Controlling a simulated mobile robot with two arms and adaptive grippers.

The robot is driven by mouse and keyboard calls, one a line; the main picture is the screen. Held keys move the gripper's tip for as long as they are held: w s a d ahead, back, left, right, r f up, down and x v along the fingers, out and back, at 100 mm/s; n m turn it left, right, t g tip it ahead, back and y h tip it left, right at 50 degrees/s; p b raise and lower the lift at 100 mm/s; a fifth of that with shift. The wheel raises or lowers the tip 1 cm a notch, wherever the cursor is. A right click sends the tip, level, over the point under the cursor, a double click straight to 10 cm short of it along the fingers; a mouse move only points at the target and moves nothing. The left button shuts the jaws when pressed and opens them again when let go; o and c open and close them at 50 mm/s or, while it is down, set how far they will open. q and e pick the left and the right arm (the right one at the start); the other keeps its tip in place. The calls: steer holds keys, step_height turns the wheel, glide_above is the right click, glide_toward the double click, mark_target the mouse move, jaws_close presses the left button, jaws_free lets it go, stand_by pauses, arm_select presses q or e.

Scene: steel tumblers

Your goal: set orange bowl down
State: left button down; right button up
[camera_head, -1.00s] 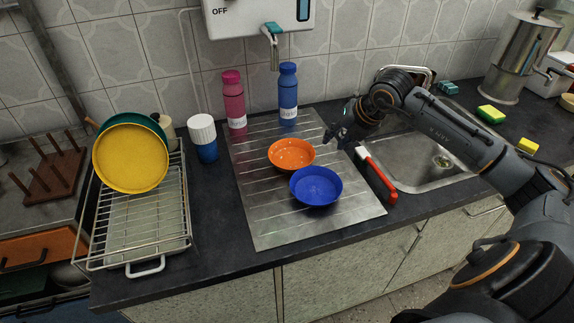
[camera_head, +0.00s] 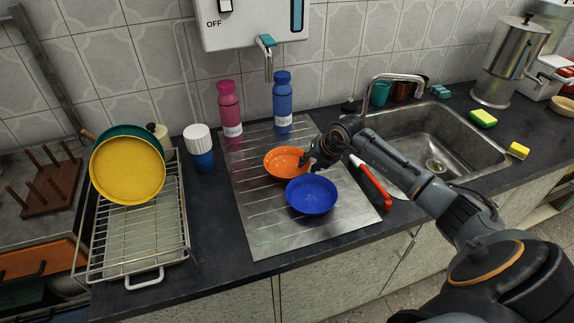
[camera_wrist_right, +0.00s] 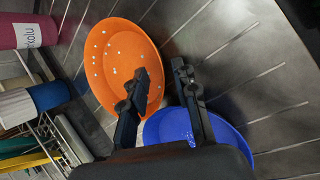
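The orange bowl (camera_head: 284,161) rests on the metal drainboard (camera_head: 263,229), with white drops or specks inside it. It fills the upper middle of the right wrist view (camera_wrist_right: 112,60). My right gripper (camera_head: 306,160) is at the bowl's right rim. In the right wrist view its two fingers (camera_wrist_right: 160,71) stand apart, one over the bowl's inside and one beyond the rim. I see no clear contact with the rim. My left gripper is not in view.
A blue bowl (camera_head: 311,195) sits close in front of the orange bowl. A pink bottle (camera_head: 229,106) and a blue bottle (camera_head: 282,102) stand behind. A red-handled utensil (camera_head: 371,183) lies by the sink (camera_head: 430,135). A wire rack (camera_head: 137,235) is at left.

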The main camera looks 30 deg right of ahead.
jaws_close()
stand_by(0.4)
